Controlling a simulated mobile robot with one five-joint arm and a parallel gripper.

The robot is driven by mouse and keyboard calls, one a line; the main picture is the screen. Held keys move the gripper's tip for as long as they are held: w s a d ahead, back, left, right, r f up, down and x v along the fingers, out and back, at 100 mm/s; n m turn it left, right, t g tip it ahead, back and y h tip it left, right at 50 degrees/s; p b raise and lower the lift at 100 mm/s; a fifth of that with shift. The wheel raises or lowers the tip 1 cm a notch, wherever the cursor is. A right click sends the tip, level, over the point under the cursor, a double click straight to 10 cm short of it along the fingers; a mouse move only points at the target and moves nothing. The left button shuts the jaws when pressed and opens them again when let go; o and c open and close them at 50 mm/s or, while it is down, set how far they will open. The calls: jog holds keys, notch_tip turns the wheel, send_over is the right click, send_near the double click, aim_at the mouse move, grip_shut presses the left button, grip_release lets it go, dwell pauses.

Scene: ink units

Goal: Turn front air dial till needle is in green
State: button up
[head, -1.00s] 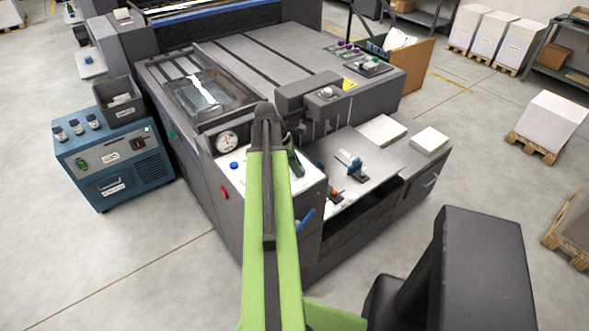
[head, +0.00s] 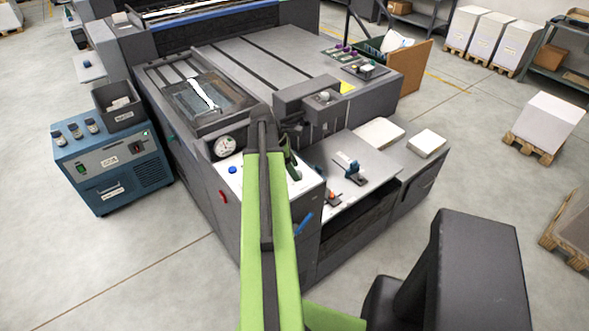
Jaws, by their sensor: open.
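A round gauge (head: 224,147) with a white face and dark rim stands at the near left corner of the press. Its needle and coloured zones are too small to read. Below it is a white panel (head: 231,183) with a blue button (head: 232,169). My green arm crosses the middle of this panel and hides part of it. I cannot make out the front air dial; it may be behind my arm. The arm's dark upper end is over the panel, right of the gauge. A dark green part of my arm shows just right of it. My gripper is hidden.
A red handle (head: 223,197) and a blue lever (head: 304,222) are on the press's front. A side table (head: 378,165) with clamps and paper stacks is at right. A blue unit (head: 112,165) stands on the floor at left, with open floor in front.

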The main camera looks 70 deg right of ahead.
jog(key=p+v, duration=1.3)
jog(key=v, duration=0.3)
jog(key=shift+f, duration=0.1)
